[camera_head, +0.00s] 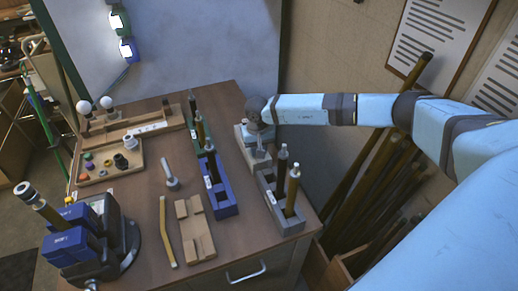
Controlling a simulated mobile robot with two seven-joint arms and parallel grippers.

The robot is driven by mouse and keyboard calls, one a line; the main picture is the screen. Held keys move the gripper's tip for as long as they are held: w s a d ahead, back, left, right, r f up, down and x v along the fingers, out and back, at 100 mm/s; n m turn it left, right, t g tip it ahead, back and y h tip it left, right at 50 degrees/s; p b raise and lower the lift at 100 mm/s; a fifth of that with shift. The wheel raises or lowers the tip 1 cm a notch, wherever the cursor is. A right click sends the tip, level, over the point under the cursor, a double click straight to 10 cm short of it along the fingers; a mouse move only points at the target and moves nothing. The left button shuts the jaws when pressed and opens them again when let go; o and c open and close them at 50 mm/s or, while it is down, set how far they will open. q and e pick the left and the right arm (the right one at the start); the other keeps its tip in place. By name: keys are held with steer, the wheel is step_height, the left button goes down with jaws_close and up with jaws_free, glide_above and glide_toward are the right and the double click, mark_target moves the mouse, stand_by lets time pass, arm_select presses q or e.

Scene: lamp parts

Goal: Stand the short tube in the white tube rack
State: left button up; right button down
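A pale white-grey rack (244,150) stands at the back right of the table. My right gripper (259,148) points down at this rack, and the wrist above hides its fingers and part of the rack. A small light-grey piece shows at the fingertips; I cannot tell whether it is a finger or a tube end. I cannot make out the short tube for certain. My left gripper is not in view.
A blue-jawed vise (72,246) stands front left.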

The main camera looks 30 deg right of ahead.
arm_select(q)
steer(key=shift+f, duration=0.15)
arm_select(e)
steer(key=shift+s+a+f, duration=0.15)
steer(key=shift+s+f, duration=0.15)
steer(key=shift+f, duration=0.3)
steer(key=shift+s+a+f, duration=0.15)
steer(key=shift+s+f, duration=0.15)
steer(key=shift+f, duration=0.3)
steer(key=c, duration=1.1)
jaws_free()
steer(key=shift+o, duration=1.3)
steer(key=r, duration=0.2)
steer(key=w+r, duration=0.1)
steer(key=r, duration=0.1)
steer(key=shift+w+d+r, duration=0.1)
steer(key=shift+w+d, duration=0.05)
steer(key=shift+w, duration=0.05)
step_height(320, 180, up, 11)
steer(key=shift+s+d+f+b, duration=0.1)
steer(key=shift+d+b, duration=0.05)
steer(key=shift+b, duration=0.35)
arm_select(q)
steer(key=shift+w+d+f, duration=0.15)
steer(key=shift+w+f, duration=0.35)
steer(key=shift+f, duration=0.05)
arm_select(e)
steer(key=shift+s+r, duration=0.1)
steer(key=shift+r, duration=0.5)
